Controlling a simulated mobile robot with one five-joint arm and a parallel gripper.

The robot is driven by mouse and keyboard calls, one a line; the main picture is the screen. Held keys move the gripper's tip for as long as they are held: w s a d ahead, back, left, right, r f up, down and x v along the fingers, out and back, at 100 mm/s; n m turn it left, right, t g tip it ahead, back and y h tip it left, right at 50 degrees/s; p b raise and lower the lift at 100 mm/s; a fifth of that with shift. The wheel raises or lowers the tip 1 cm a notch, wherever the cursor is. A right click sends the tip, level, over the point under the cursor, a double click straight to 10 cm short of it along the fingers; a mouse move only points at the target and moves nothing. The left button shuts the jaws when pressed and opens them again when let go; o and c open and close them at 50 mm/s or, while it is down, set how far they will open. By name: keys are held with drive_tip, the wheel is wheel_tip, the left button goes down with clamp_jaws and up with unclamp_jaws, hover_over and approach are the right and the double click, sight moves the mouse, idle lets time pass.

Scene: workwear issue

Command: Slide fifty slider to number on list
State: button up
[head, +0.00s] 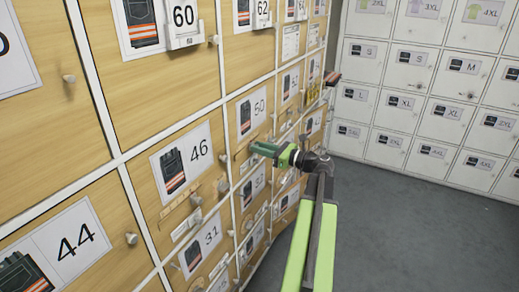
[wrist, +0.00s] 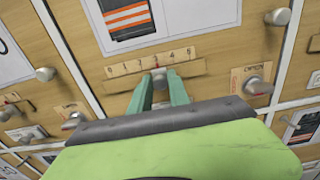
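The door labelled 50 (head: 251,108) is in the middle of the head view, with a picture of dark trousers with orange bands. In the wrist view, a wooden slider scale (wrist: 115,84) marked 0 to 5 runs below a label.
A sheet with lines of small print (head: 290,43), too small to read, is on a door at the upper right. Round knobs (head: 131,239) and turn latches (wrist: 258,86) jut from the doors. White lockers (head: 418,75) stand at the right. The grey floor (head: 415,215) is clear.

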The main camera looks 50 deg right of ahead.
drive_tip(key=o, duration=0.3)
drive_tip(key=shift+o, duration=0.2)
drive_tip(key=v, duration=1.7)
drive_tip(key=shift+s, duration=0.25)
drive_tip(key=shift+f, duration=0.1)
